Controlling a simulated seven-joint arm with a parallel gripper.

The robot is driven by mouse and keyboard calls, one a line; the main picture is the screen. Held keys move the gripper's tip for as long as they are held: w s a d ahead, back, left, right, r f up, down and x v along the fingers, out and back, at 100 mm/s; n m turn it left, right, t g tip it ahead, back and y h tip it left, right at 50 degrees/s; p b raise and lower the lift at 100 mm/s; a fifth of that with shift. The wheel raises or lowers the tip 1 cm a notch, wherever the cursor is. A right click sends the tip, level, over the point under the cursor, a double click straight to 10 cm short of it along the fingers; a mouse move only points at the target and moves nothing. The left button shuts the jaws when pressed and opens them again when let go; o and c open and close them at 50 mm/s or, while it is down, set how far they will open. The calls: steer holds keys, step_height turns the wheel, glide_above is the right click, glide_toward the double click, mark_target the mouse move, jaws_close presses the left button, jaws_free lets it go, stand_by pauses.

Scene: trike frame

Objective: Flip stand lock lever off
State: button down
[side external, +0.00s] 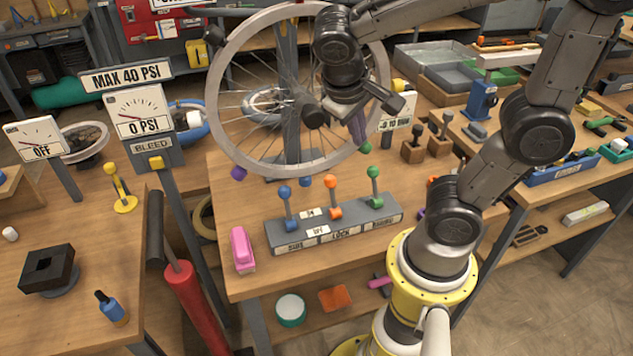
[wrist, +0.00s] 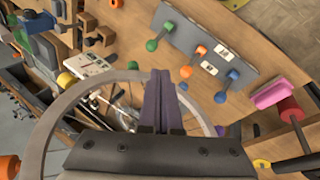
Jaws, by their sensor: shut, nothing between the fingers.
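The lock lever has an orange knob (side external: 330,182) and an orange base. It is the middle lever on a grey panel (side external: 352,228) labelled LOCK below it, between a blue lever (side external: 287,205) and a green lever (side external: 375,185). Its knob leans toward the back of the panel, on the ON plate's side. In the wrist view the orange knob (wrist: 186,71) shows right of my fingers. My gripper (side external: 360,140) is shut and empty, above and behind the panel by the wheel, apart from the levers. In the wrist view its purple fingers (wrist: 160,78) are together.
A large spoked wheel (side external: 232,136) stands behind the panel, close to my gripper. A pink block (side external: 242,250) sits left of the panel. Wooden blocks with dark handles (side external: 413,150) stand at right. Bare table shows in front of the pink block.

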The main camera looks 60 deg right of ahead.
steer(key=w+f+g+h, duration=0.2)
steer(key=w+h, duration=0.1)
steer(key=w, duration=0.1)
steer(key=n+t+h, duration=0.2)
steer(key=n+h, duration=0.5)
glide_toward(333, 196)
steer(key=w+r, duration=0.3)
steer(key=w, duration=0.1)
steer(key=shift+f, duration=0.15)
steer(key=shift+d, duration=0.1)
steer(key=x, duration=1)
steer(key=shift+f, duration=0.15)
